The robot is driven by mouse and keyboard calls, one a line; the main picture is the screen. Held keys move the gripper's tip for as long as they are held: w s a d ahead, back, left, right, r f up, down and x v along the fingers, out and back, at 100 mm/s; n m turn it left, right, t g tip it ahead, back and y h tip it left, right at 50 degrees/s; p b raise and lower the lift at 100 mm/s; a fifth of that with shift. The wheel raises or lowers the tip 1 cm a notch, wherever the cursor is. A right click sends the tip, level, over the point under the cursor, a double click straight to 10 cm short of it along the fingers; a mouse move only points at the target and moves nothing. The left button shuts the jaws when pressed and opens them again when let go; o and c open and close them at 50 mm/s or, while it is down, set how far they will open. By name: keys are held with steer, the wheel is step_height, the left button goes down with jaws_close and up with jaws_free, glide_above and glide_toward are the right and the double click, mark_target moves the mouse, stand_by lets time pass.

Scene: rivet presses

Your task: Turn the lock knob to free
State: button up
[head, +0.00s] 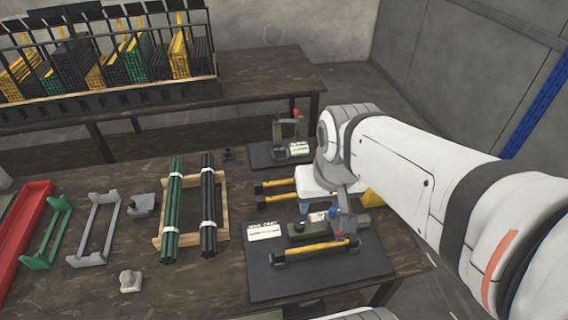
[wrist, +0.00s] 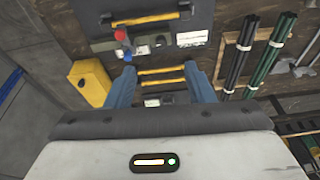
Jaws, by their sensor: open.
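The near rivet press stands on a dark base plate (head: 270,285) with a green body (head: 312,230). A black round knob (head: 298,226) sits on the body. A lever with a red ball end (wrist: 121,34) and a small blue part (wrist: 127,55) stand at the body's end, partly behind my arm in the head view. I cannot tell which part is the lock knob or how it is turned. My gripper (wrist: 164,76) is open and empty, its two blue fingers apart above the table, just short of the press body in the wrist view.
A yellow bar with black ends (head: 315,251) lies in front of the press body. A second press with a red-tipped lever (head: 296,113) stands behind. A yellow block (wrist: 88,82) is beside my gripper. Green and black rod bundles (head: 173,208) lie left on a wooden frame.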

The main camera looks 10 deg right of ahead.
steer(key=shift+o, duration=0.2)
steer(key=w+d+f+m+g+y+b, duration=0.1)
steer(key=w+f+m+y+b, duration=0.1)
steer(key=w+f+m+b, duration=0.4)
step_height(320, 180, down, 5)
steer(key=w+m, duration=0.1)
steer(key=m, duration=0.3)
steer(key=shift+d+r+m+g, duration=0.2)
steer(key=shift+m+g, duration=0.1)
steer(key=shift+m, duration=0.1)
steer(key=m+y+b, duration=0.2)
steer(key=m+b, duration=0.2)
steer(key=m, duration=0.6)
glide_toward(301, 223)
steer(key=f, duration=0.1)
steer(key=b+x, duration=0.1)
steer(key=x, duration=0.6)
steer(key=shift+w+a+f, duration=0.15)
steer(key=shift+a+f, duration=0.15)
steer(key=shift+a, duration=0.05)
steer(key=c, duration=1)
